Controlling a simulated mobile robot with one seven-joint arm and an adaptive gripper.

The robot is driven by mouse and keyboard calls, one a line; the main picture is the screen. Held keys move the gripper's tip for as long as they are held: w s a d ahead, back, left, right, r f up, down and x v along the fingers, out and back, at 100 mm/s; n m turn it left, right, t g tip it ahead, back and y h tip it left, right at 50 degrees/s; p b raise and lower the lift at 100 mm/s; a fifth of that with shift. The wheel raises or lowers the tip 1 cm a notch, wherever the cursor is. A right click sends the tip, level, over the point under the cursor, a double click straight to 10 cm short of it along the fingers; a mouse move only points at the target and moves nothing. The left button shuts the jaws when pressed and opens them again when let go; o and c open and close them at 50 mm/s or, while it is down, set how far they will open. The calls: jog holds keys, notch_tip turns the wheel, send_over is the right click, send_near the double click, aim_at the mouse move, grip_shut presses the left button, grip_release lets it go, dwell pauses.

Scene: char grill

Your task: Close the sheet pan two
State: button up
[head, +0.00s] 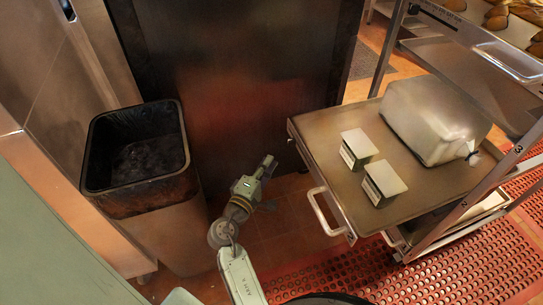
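A sheet pan (330,124) is slid well out of the metal rack (480,185) at the right, toward the left. It carries a large wrapped white block (433,118) and two small boxes (359,148), (384,181). A pale bar handle (316,211) is on its front side. My gripper (268,166) is left of the pan, apart from it and from the handle. It touches nothing I can see. Its fingers are too small to tell open from shut.
A lower pan (470,219) with a handle sits below in the rack. Bread lies on an upper tray (510,30). A dark open bin (140,150) stands left of my arm. A red perforated mat (400,275) covers the floor at the lower right.

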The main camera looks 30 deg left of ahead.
aim_at(290, 145)
jog(key=w, duration=0.2)
jog(key=w+p, duration=0.1)
jog(key=w, duration=0.2)
jog(key=w+a, duration=0.1)
jog(key=w, duration=0.1)
jog(key=shift+w+r+p, duration=0.2)
jog(key=shift+w+p, duration=0.05)
jog(key=shift+p, duration=0.1)
grip_shut()
jog(key=shift+w+d+f+p, duration=0.15)
jog(key=shift+w+d+p, duration=0.4)
jog(key=shift+w+d, duration=0.8)
